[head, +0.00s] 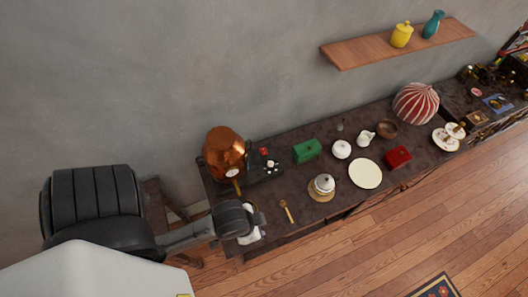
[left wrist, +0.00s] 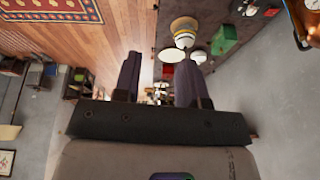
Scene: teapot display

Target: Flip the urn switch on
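The copper urn (head: 224,152) stands at the left end of the dark counter, with a pale round dial on its front. Beside it on the right is a black box (head: 264,170) with small red and white parts; I cannot make out which is the switch or its position. The urn's edge also shows at the top right of the left wrist view (left wrist: 308,18). My left gripper (head: 257,219) is in front of the urn, apart from it, near the counter's front edge. In the left wrist view its two fingers (left wrist: 158,78) are spread with nothing gripped. My right gripper is not in view.
A brass spoon (head: 286,211), a white pot (head: 324,184), a green box (head: 307,150), a white plate (head: 365,173) and a red box (head: 398,157) stand to the right on the counter. A wooden shelf (head: 360,53) hangs above. A white object (head: 250,237) shows beneath my left gripper, unclear.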

